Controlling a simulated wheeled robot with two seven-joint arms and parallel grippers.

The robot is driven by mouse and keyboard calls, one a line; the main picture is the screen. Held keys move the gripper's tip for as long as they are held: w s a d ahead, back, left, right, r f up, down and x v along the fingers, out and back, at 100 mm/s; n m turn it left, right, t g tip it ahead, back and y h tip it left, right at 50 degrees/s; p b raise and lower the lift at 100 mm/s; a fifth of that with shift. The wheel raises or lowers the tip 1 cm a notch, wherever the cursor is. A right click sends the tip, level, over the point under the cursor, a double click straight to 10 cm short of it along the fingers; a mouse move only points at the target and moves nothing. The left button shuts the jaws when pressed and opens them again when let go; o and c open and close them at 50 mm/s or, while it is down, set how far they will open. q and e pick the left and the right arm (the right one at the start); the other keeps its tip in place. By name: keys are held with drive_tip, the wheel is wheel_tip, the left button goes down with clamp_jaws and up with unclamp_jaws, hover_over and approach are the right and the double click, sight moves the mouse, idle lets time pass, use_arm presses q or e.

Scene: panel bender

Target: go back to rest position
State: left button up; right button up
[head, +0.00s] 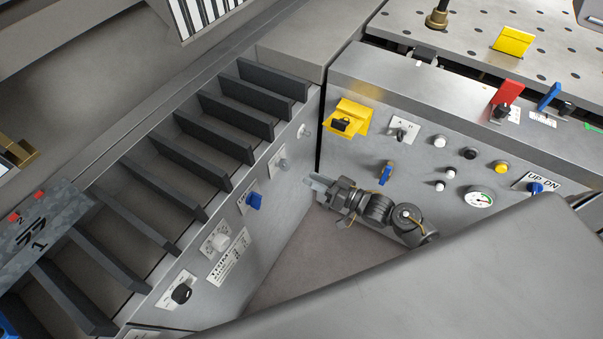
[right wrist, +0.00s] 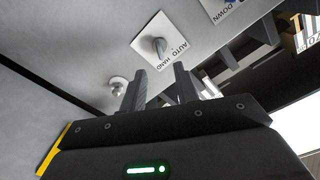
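My right gripper (head: 318,187) is in the corner between two grey control panels, its fingers pointing left toward the left panel (head: 262,240). In the right wrist view the right gripper (right wrist: 159,85) has its two dark fingers apart with nothing between them. An AUTO/HAND selector switch (right wrist: 160,46) is on the panel beyond the fingertips, and a small round button (right wrist: 117,86) is left of them. I cannot tell whether the fingers touch the panel. My left gripper is not in view.
The right panel carries a yellow switch (head: 348,119), a blue switch (head: 386,173), several buttons and a gauge (head: 480,199). The left panel has a blue knob (head: 255,201) and a black knob (head: 181,294). Dark slats (head: 235,116) run above it. A large grey surface covers the lower right.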

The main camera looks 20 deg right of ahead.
drive_tip(key=shift+v, duration=1.05)
drive_tip(key=s+d+f+g+h, duration=0.2)
drive_tip(key=s+d+f+h, duration=0.1)
drive_tip(key=f, duration=0.6)
drive_tip(key=s+d+f+g+h, duration=0.1)
drive_tip(key=s+d+f+h, duration=0.25)
drive_tip(key=f, duration=0.55)
drive_tip(key=s+d+f+g+h, duration=0.2)
drive_tip(key=s+d+f+h, duration=0.1)
drive_tip(key=f, duration=0.6)
drive_tip(key=s+d+f+n+g+h, duration=0.1)
drive_tip(key=s+f+g, duration=0.1)
drive_tip(key=s+f, duration=0.5)
drive_tip(key=s+f+g+h, duration=0.1)
drive_tip(key=s+f+g, duration=0.25)
drive_tip(key=s, duration=0.55)
drive_tip(key=s+a+f+g, duration=0.1)
drive_tip(key=s+a+f, duration=0.1)
drive_tip(key=s, duration=0.4)
drive_tip(key=s+a+f+g, duration=0.1)
drive_tip(key=s+a+f, duration=0.1)
drive_tip(key=s, duration=0.5)
drive_tip(key=shift+s+a, duration=0.2)
drive_tip(key=shift+s, duration=0.05)
